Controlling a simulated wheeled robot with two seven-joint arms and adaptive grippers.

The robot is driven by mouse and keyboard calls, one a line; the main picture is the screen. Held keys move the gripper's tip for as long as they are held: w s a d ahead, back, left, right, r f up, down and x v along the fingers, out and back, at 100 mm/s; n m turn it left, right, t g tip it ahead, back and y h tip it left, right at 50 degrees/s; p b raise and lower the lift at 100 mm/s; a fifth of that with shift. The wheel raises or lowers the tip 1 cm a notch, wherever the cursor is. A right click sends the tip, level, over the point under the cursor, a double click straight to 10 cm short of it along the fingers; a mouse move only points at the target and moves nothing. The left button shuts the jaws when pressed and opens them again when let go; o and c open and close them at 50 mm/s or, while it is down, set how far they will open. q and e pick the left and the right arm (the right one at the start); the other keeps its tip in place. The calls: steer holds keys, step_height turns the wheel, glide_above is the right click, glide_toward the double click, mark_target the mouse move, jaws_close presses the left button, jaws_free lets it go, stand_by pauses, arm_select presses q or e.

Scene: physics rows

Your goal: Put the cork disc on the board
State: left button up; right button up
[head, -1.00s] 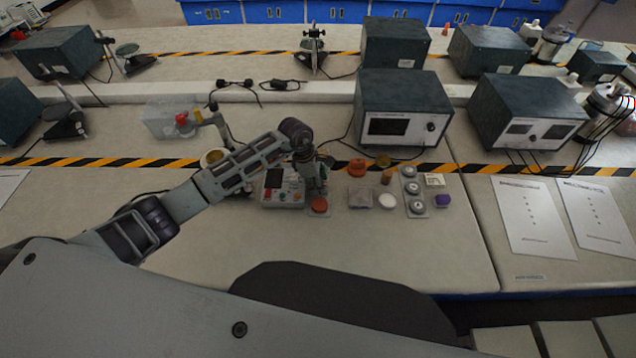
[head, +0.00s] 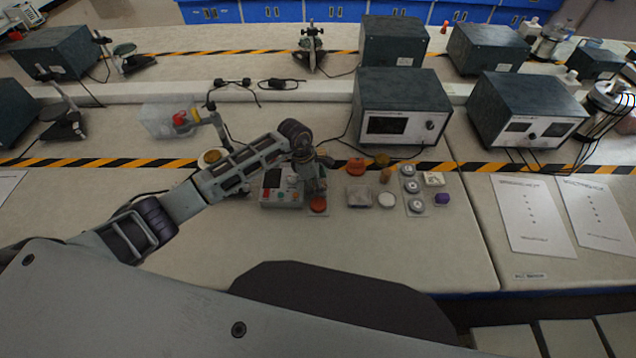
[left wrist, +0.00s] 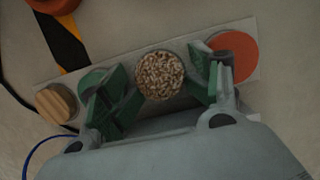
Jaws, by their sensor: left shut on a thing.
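The cork disc (left wrist: 159,75) is round with a speckled tan top. It shows in the left wrist view between the green fingers of my left gripper (left wrist: 160,84), which is shut on it. It lies over the middle of a pale grey strip-shaped board (left wrist: 196,103); I cannot tell whether it touches the board. A striped wooden disc (left wrist: 57,102) is at the board's left end and an orange disc (left wrist: 233,57) at its right end. In the head view my left gripper (head: 314,188) is at the board, and its arm hides most of it. My right gripper is not in view.
Right of the gripper are a grey square piece (head: 358,197), a white disc (head: 387,200), a plate of grey knobs (head: 414,206) and a purple piece (head: 442,199).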

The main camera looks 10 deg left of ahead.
arm_select(q)
steer(key=shift+s+a+f, duration=0.2)
steer(key=shift+s+f, duration=0.05)
steer(key=shift+s, duration=0.05)
steer(key=shift+w+r+p, duration=0.1)
steer(key=shift+r+p, duration=0.5)
steer(key=shift+p, duration=0.15)
steer(key=b+v, duration=0.2)
steer(key=v, duration=1)
steer(key=shift+w+d+r, duration=0.15)
steer(key=shift+r, duration=0.05)
